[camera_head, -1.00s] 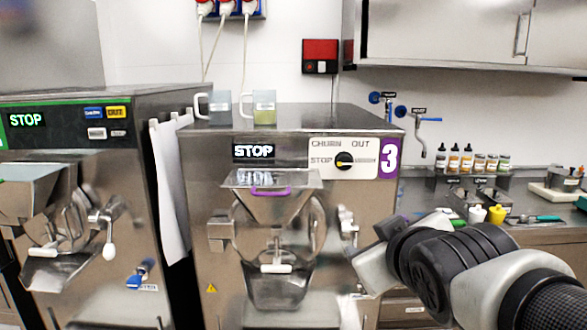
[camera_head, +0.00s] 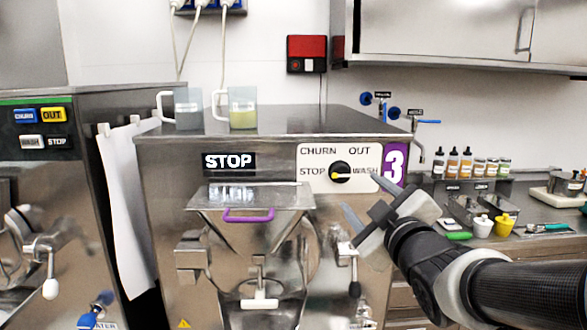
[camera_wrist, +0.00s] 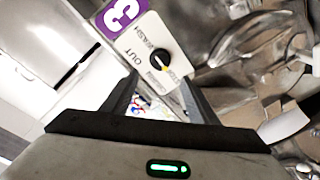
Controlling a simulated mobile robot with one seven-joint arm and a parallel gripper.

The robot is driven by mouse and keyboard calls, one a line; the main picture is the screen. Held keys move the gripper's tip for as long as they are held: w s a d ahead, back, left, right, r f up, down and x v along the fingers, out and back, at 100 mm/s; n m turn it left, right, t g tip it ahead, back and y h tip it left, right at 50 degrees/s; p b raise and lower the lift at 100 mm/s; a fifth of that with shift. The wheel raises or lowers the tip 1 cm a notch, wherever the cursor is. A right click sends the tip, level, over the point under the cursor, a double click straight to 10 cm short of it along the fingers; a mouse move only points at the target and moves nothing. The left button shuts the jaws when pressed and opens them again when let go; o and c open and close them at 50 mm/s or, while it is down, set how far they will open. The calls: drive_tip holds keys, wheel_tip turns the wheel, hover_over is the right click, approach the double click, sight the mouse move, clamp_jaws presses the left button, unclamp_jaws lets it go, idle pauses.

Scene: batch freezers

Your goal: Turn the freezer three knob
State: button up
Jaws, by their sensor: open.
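The freezer three knob (camera_head: 340,172) is a round black dial with a yellow pointer, on a white panel (camera_head: 312,158) marked CHURN, OUT, STOP and WASH. In the head view the pointer is toward the left, at STOP. A purple 3 label (camera_head: 394,165) is just right of the panel. My gripper (camera_head: 362,198) is open and empty, in front of the freezer, below and right of the knob and apart from it. In the wrist view the knob (camera_wrist: 160,60) shows beyond my open fingers (camera_wrist: 162,92), with nothing between them.
Freezer three's display (camera_head: 229,161) reads STOP. Two mugs (camera_head: 243,108) stand on its top. Another freezer (camera_head: 40,200) stands left. A counter with bottles (camera_head: 466,162) is right.

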sight(343, 175)
drive_tip(key=w, duration=0.4)
drive_tip(key=w+a, duration=0.1)
drive_tip(key=w, duration=0.7)
drive_tip(key=shift+a, duration=0.2)
drive_tip(key=shift+s, duration=0.1)
drive_tip(key=shift+c, duration=0.2)
drive_tip(key=c, duration=1)
